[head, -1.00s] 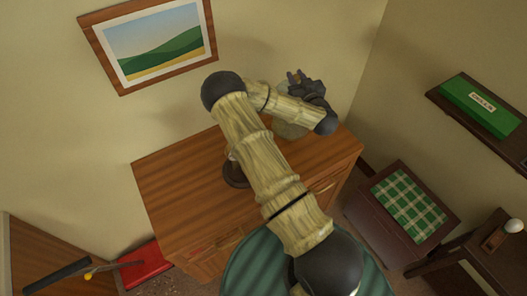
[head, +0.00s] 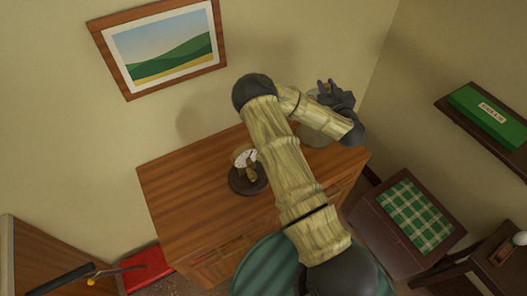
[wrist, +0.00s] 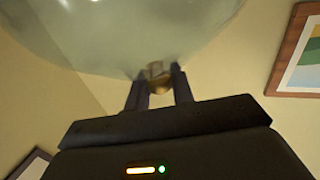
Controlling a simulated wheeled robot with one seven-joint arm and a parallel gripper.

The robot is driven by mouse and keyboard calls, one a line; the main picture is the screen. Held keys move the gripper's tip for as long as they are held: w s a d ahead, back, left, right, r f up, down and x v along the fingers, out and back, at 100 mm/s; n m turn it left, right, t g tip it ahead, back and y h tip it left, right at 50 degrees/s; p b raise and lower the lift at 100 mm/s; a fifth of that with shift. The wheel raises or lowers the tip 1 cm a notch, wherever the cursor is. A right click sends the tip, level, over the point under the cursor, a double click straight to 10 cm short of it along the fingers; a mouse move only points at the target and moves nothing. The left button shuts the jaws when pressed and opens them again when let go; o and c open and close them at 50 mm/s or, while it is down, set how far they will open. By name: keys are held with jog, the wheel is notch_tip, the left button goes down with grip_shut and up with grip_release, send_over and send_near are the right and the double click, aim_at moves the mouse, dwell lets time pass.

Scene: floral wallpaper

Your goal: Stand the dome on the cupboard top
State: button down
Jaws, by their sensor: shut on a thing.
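The dome (wrist: 130,30) is a clear, pale glass bell, large at the top of the wrist view. My gripper (wrist: 158,88) is shut on its small brass-coloured knob. In the head view the dome (head: 314,137) shows partly behind my arm, at the right end of the wooden cupboard top (head: 190,180). My gripper (head: 325,90) is above it there. The dome's lower rim is mostly hidden, and I cannot tell whether it touches the top.
A small clock (head: 245,158) on a round dark base (head: 247,182) stands uncovered mid-cupboard, left of my arm. A framed picture (head: 160,45) hangs on the wall behind. A dark chest with a green checked cloth (head: 415,215) and a shelf with a green box (head: 490,115) are at right.

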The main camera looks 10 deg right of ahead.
notch_tip(320, 180, down, 5)
jog(key=shift+a+r+p, duration=0.1)
jog(key=shift+p, duration=0.75)
jog(key=shift+s+d+f, duration=0.1)
jog(key=shift+d+f, duration=0.15)
jog(key=shift+f, duration=0.25)
jog(key=shift+a, duration=0.1)
jog(key=shift+f, duration=0.2)
jog(key=shift+f+p, duration=0.6)
jog(key=shift+f, duration=1.35)
